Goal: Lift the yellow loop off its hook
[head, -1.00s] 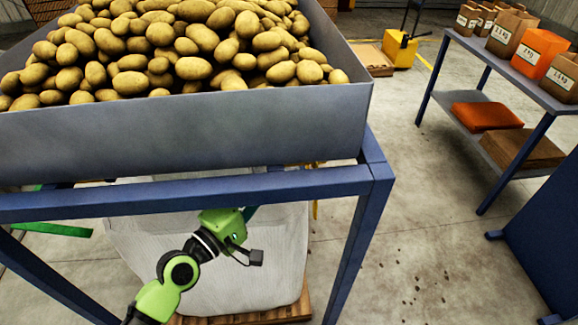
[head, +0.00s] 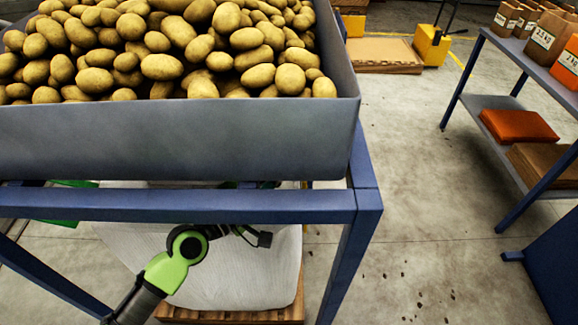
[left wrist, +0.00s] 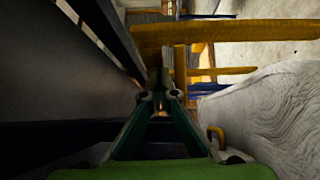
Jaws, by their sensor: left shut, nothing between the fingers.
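My left gripper (left wrist: 160,97) shows in the left wrist view with its dark green fingers together and nothing between them. In the head view my left arm reaches under the potato hopper, and the blue beam hides the fingers. In the left wrist view a small curved yellow loop (left wrist: 217,133) stands at the edge of the pale bulk bag (left wrist: 270,110), right of the fingers and apart from them. Its hook cannot be made out. The bag (head: 250,275) also shows under the hopper in the head view. My right gripper is not in view.
The grey hopper (head: 180,140) full of potatoes rests on a blue frame (head: 190,205) above my arm. Yellow bars (left wrist: 225,35) cross ahead of the fingers in the left wrist view, with a dark wall on the left. A shelf (head: 520,62) stands right; the floor between is open.

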